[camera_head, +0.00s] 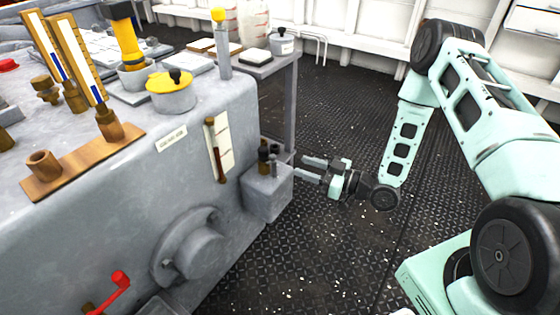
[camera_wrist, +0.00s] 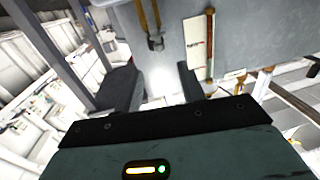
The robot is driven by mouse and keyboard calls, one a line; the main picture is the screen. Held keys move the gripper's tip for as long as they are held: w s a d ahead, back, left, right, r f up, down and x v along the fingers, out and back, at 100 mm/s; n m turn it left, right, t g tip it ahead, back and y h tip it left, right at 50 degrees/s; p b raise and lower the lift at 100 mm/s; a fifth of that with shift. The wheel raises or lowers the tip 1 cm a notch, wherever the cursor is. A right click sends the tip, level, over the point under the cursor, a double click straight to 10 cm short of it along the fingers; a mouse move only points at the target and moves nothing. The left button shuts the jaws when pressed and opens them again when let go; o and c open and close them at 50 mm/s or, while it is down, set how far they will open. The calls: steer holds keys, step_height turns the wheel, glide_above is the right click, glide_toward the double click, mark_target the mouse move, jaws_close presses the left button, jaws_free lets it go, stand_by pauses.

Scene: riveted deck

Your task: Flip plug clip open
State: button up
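My gripper (camera_head: 313,170) is open and empty, its two fingers pointing left at a small grey box (camera_head: 266,192) on the side of the big grey machine. There is a small gap between fingertips and box. On top of the box are a dark brass fitting (camera_head: 263,158) and a grey pin. In the wrist view, my open fingers (camera_wrist: 155,85) have a pale grey surface between them. Beyond them shows a brass strap loop with a dark clasp (camera_wrist: 156,43), possibly the plug clip. I cannot tell for sure which part is the clip, or whether it is open.
The grey machine (camera_head: 110,225) fills the left, with a round flange (camera_head: 192,248), a red handle (camera_head: 118,279) and a white label plate (camera_head: 222,145) beside a brown rod. A grey side table (camera_head: 262,64) stands behind the box.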

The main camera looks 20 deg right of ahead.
mark_target(275, 156)
steer(key=b+x, duration=0.1)
steer(key=x, duration=0.7)
steer(key=shift+w+a, duration=0.1)
steer(key=shift+w, duration=0.1)
jaws_close()
